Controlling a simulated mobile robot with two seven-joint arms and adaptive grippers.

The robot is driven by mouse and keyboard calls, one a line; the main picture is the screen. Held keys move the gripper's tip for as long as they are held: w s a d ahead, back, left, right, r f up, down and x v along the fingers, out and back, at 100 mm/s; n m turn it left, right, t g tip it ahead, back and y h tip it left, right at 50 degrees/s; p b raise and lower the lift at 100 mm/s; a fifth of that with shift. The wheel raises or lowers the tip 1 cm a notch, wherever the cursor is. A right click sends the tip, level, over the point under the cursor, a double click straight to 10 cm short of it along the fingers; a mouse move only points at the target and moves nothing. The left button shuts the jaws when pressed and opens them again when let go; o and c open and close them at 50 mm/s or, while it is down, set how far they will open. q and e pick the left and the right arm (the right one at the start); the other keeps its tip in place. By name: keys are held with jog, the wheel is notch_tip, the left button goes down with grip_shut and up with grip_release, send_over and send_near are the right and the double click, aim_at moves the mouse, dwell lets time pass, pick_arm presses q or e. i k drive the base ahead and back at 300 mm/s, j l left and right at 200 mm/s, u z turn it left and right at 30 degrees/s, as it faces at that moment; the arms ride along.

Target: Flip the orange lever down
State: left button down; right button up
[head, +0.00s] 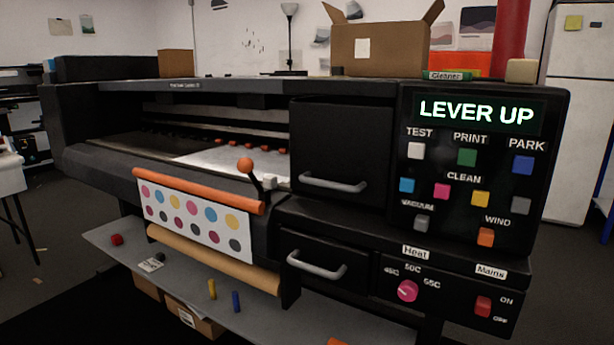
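The orange lever (247,166) has a round orange knob on a dark arm. It stands up, tilted a little to the left, at the front of the large black printer (340,150), left of its drawers. A display (476,111) on the printer's right panel reads "LEVER UP". Neither of my grippers is in view, and nothing touches the lever.
An orange roll (195,190) with a dotted print sheet (195,220) hangs left of the lever. Drawer handles (333,183) stick out to its right. A grey shelf (115,238) below holds small items. The space before the lever looks clear.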

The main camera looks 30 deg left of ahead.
aim_at(244, 165)
jog(key=i+u, duration=0.25)
jog(key=u, duration=0.2)
jog(key=i+u, duration=0.25)
jog(key=u, duration=0.2)
jog(key=i+l+u, duration=0.15)
jog(key=u, duration=0.25)
jog(key=i, duration=0.1)
